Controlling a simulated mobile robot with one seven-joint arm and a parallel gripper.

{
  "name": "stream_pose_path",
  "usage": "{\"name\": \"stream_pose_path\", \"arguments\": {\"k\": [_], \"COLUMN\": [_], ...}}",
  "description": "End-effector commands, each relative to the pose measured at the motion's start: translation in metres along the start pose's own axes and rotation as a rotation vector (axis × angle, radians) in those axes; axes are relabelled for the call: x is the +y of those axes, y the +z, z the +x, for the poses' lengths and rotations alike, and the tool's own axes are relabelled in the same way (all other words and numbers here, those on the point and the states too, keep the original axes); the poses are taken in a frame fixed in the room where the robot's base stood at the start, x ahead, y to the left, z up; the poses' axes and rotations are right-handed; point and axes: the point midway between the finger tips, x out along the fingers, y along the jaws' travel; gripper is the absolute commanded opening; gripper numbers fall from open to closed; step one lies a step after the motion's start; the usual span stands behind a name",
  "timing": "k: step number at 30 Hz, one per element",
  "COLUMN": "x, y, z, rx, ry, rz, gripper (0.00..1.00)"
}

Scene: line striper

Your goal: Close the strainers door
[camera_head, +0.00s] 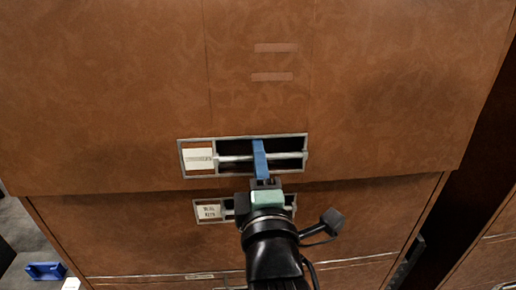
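The strainers door (110,110) is a large brown panel, and its metal handle frame (242,137) sits near the lower edge. The frame holds a white label (198,159), too blurred to read with certainty, and a horizontal bar across a dark recess. The panel's lower edge stands out over the panel below, with shadow under it. My gripper (258,146) reaches up from below, its blue fingers in front of the recess and across the bar. The fingers show as one narrow strip, so I cannot tell whether they grip the bar.
A lower brown panel (120,235) has a similar labelled handle (210,211), partly behind my gripper. Another brown cabinet (485,255) stands at the right across a dark gap. A blue object (45,271) lies on the grey floor at the lower left.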

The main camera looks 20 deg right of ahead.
Motion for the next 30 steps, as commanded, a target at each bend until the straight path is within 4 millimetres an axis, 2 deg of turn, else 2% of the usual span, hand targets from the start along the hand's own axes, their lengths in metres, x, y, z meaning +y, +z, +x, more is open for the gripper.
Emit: {"name": "stream_pose_path", "arguments": {"k": [11, 16, 30], "x": [-0.0007, -0.0006, -0.0007], "y": [-0.0002, -0.0002, -0.0001], "z": [0.0059, 0.0058, 0.0056], "rx": [0.0, 0.0, 0.0], "ry": [0.0, 0.0, 0.0], "rz": [0.0, 0.0, 0.0], "gripper": [0.25, 0.0, 0.0]}}
